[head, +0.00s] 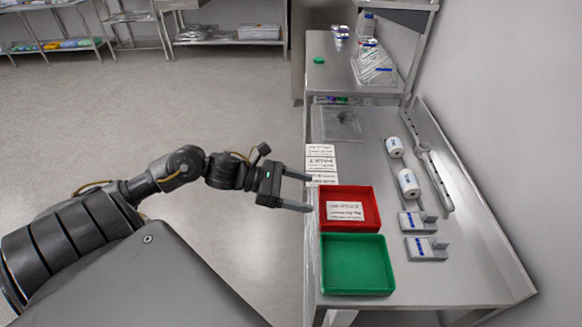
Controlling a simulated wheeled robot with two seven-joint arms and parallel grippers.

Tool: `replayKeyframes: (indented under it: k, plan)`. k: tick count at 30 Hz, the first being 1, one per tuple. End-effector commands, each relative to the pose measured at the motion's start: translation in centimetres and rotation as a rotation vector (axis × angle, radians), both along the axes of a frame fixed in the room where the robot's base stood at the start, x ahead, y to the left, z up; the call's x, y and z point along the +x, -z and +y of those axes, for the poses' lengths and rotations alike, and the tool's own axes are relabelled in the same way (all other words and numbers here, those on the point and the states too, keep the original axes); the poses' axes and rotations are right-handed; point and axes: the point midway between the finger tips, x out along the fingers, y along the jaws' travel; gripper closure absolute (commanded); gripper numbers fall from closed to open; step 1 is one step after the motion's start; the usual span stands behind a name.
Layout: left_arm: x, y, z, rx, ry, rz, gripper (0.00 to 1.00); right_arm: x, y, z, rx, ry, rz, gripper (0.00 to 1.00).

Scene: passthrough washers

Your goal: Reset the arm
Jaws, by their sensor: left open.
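My left arm comes in from the left, stretched out over the floor towards the steel table (453,268). My left gripper (310,193) is open and empty. Its two fingers point right, at the table's left edge beside the red tray (375,205) and the white labels (320,158). I cannot tell whether a fingertip touches the red tray. My right gripper is not in view.
A green tray (358,265) stands in front of the red tray, which holds a white label. Two white rolls (408,184), two small grey devices (426,248) and a long grey tool (436,178) lie to the right. Open floor (215,110) lies left of the table.

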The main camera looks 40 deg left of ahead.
Motion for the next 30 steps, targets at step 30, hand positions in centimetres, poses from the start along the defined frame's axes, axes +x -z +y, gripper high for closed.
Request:
replayKeyframes:
  k: [30]
  plan:
    - [-0.5,-0.9,4.0,-0.193,-0.168,0.237,0.23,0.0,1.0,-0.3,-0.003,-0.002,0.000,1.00]
